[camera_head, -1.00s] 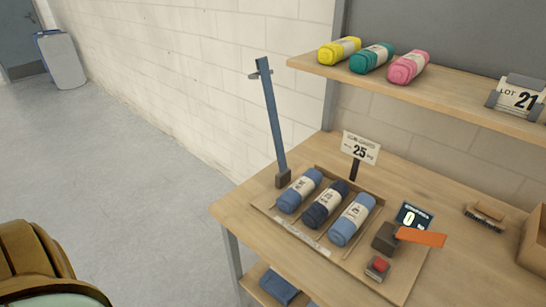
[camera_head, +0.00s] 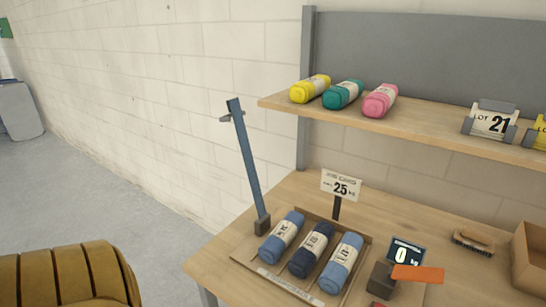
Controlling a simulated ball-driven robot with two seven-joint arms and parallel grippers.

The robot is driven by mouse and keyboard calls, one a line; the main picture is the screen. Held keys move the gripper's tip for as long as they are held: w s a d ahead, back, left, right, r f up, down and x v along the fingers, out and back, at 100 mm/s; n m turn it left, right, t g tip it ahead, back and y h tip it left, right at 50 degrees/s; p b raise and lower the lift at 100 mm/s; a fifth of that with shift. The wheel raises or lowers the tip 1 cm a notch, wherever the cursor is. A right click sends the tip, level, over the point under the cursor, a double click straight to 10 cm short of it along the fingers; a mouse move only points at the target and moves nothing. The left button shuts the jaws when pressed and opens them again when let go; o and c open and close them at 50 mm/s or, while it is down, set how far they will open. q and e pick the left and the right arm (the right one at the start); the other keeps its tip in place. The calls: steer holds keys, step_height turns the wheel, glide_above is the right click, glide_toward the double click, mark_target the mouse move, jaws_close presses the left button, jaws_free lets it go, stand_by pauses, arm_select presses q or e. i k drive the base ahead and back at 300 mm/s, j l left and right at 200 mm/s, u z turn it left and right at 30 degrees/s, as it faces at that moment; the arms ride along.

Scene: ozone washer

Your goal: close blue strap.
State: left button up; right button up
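A blue strap (camera_head: 246,160) stands raised and tilted at the back left of a wooden tray (camera_head: 265,277) on the table. Its lower end sits in a dark hinge block (camera_head: 262,223), and a small cross-piece is near its top. Three yarn rolls lie side by side in the tray: a blue one (camera_head: 275,244), a dark navy one (camera_head: 305,258) and a lighter blue one (camera_head: 334,275). The strap does not lie over them. Neither of my grippers shows in the view.
A sign reading 25 (camera_head: 341,186) stands behind the tray. A small display reading 0 (camera_head: 405,252), an orange piece (camera_head: 417,274) and a brush (camera_head: 473,241) are to the right. A shelf (camera_head: 420,130) with yellow, teal and pink rolls overhangs the back.

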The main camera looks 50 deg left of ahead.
mark_target(233, 105)
steer(key=j+z, duration=0.15)
steer(key=j, duration=0.45)
steer(key=k+j+z, duration=0.2)
steer(key=j, duration=0.45)
steer(key=j+z, duration=0.15)
steer(key=j, duration=0.45)
